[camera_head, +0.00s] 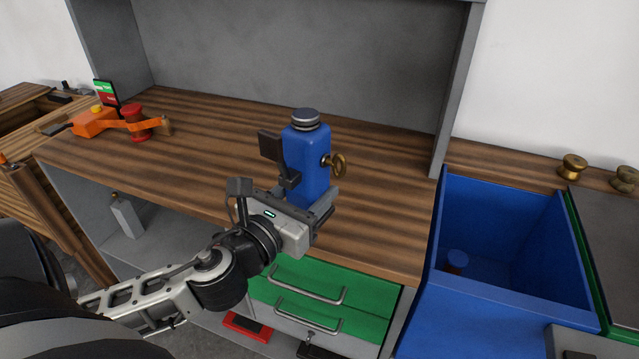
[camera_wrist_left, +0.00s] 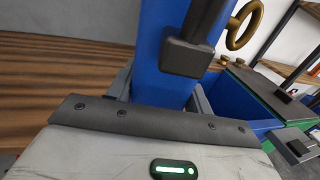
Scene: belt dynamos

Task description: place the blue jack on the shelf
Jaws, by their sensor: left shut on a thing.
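The blue jack (camera_head: 308,165) is upright in my left gripper (camera_head: 306,196), in front of or over the wooden worktop; I cannot tell the gap beneath it. It has a dark round cap on top and a brass key-like knob on its side. In the left wrist view the blue jack (camera_wrist_left: 160,85) rises close up from between the fingers, with a dark block on its near face. A shelf rack (camera_wrist_left: 290,45) with wooden boards and dark posts stands at the far right there. My right gripper is not in view.
The wooden worktop (camera_head: 215,130) is mostly clear. An orange tool (camera_head: 95,122) and a red spool (camera_head: 134,118) sit at its left end. A blue bin (camera_head: 500,215) stands at right, with brass pieces (camera_head: 572,165) behind it. Green drawers (camera_head: 350,290) are below.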

